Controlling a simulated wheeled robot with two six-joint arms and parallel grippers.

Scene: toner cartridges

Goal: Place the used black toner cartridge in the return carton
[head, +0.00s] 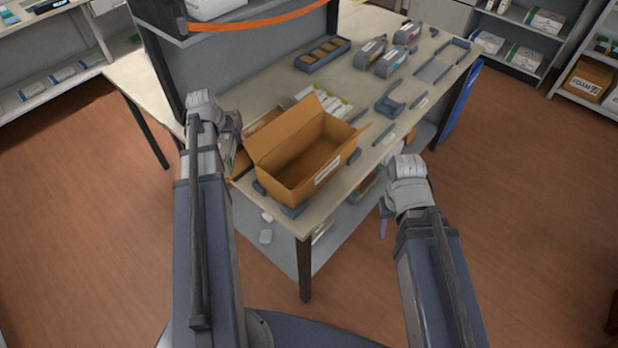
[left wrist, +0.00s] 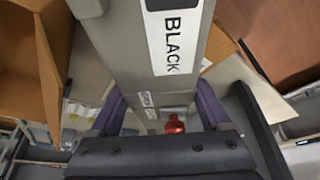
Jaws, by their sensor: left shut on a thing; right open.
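The open brown return carton (head: 318,178) stands at the near corner of the workbench, flaps spread; its visible inside looks empty. It also shows at the left of the left wrist view (left wrist: 22,75). My left gripper (left wrist: 160,108) is shut on the used black toner cartridge (left wrist: 128,40), a grey body with a white BLACK label. In the head view the cartridge is mostly hidden behind my left arm, left of the carton and apart from its opening. My right gripper (head: 386,212) is open and empty, off the bench's front edge, right of the carton.
Several grey and coloured cartridges (head: 388,62) stand at the back of the bench (head: 262,92). A blue-grey tray (head: 322,55) and small holders (head: 390,106) lie nearby. A shelf with an orange strip (head: 260,22) rises behind. Blue-grey corner stops surround the carton.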

